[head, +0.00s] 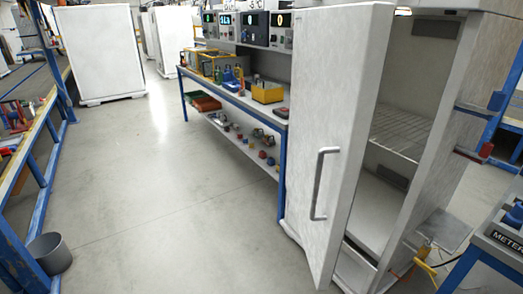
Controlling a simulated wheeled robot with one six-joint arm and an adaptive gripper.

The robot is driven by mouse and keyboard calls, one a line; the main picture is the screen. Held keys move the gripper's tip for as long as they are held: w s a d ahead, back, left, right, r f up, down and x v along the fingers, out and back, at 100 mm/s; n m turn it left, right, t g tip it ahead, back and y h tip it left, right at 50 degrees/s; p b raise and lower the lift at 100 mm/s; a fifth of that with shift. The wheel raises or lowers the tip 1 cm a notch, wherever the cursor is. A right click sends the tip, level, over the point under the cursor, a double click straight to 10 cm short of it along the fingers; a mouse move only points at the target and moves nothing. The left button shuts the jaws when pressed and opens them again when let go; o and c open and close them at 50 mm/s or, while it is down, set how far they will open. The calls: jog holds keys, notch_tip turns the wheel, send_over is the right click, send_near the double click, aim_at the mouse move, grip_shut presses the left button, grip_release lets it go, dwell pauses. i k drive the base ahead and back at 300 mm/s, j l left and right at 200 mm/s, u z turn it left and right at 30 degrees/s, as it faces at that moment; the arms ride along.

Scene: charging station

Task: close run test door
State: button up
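A tall white cabinet (445,150) stands at the right in the head view. Its white door (337,110) is hinged at the left and stands open, swung out toward me. A grey bar handle (318,184) is upright on the door's outer face. The opening shows a wire shelf (402,130) and bare lower floor inside. No label on the door is readable. My gripper is not in this view.
A blue-framed workbench (240,105) with instruments and parts stands behind the door. A blue rack (40,200) and grey bin (50,254) are at the left. The grey floor (160,190) between is clear. A METER-labelled bench (500,240) is at the lower right, near yellow cables (427,268).

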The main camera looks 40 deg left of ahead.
aim_at(340, 53)
jog(key=u, duration=1.35)
jog(key=i+j+u, duration=0.15)
jog(key=u, duration=0.35)
